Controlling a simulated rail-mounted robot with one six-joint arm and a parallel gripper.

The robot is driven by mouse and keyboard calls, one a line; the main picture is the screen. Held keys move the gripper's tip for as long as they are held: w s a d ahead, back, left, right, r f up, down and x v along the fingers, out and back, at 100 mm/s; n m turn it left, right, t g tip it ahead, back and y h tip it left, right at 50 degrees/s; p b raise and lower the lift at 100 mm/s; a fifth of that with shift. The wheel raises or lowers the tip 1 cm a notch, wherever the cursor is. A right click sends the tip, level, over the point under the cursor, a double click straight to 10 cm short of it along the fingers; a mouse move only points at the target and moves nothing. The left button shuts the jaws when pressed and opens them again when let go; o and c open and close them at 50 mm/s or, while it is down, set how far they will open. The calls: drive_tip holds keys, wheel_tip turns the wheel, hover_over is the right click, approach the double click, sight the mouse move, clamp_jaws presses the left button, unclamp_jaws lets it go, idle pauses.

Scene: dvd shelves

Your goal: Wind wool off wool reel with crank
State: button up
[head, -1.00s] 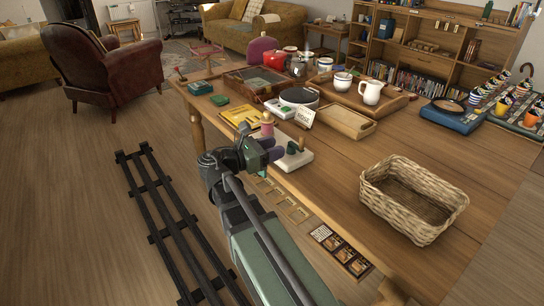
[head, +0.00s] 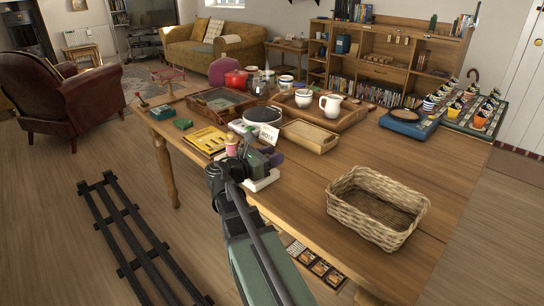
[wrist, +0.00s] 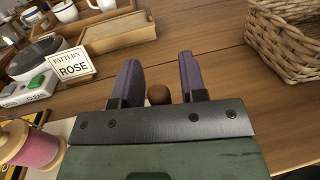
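The pink wool reel (head: 232,145) stands on the table's near edge, just left of my gripper; in the wrist view its pink wool (wrist: 36,146) and wooden flange show at lower left. A white base (head: 262,183) lies beneath my gripper (head: 273,157), mostly hidden by it. In the wrist view my gripper (wrist: 160,72) is open, its two purple fingers apart. A round brown knob (wrist: 158,94), apparently the crank's handle, shows between the fingers, with gaps on both sides. The rest of the crank is hidden by my gripper.
A card reading "ROSE" (wrist: 72,65) stands beside a white scale (head: 262,117). A wooden tray (head: 310,136) lies beyond, and a wicker basket (head: 376,208) stands to the right. A yellow book (head: 205,140) lies left of the reel. Bare tabletop lies between tray and basket.

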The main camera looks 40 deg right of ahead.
clamp_jaws()
drive_tip(key=shift+d+n+t, duration=0.1)
drive_tip(key=shift+n+t, duration=0.2)
drive_tip(key=shift+t, duration=0.3)
